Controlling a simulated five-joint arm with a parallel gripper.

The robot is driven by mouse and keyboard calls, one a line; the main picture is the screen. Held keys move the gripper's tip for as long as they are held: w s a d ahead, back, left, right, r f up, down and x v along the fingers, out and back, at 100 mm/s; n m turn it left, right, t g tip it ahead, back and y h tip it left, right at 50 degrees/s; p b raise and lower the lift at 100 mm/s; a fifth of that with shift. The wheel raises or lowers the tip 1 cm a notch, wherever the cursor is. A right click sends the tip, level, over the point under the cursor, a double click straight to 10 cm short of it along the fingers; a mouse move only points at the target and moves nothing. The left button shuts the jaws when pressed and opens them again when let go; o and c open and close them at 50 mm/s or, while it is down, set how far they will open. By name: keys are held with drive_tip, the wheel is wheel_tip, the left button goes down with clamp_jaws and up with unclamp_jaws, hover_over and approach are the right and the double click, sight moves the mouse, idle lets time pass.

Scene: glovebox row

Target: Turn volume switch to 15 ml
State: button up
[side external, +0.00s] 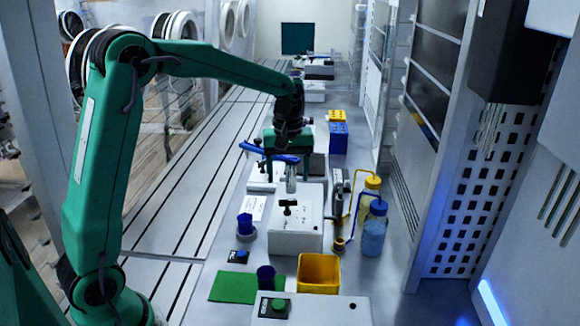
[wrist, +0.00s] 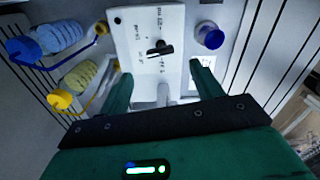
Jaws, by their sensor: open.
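The volume switch (wrist: 160,47) is a black T-shaped knob on the top of a white box (wrist: 137,40). Small ml markings surround it, too blurred to read. In the side view the switch (side external: 288,207) stands on the near white box (side external: 296,240). My gripper (wrist: 160,75) is open, with its two green fingers apart and nothing held. The fingertips point toward the box from the switch's back side, apart from the knob. A grey cylinder (wrist: 163,95) shows between the fingers.
A blue-capped bottle (side external: 374,230) and a yellow-capped bottle (side external: 370,192) with tubes stand right of the box. A yellow bin (side external: 318,274) and green mat (side external: 233,287) lie in front. A grooved bench (side external: 200,190) runs along the left.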

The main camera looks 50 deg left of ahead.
sight(288, 200)
drive_tip(key=shift+f, duration=3.55)
drive_tip(key=c, duration=1)
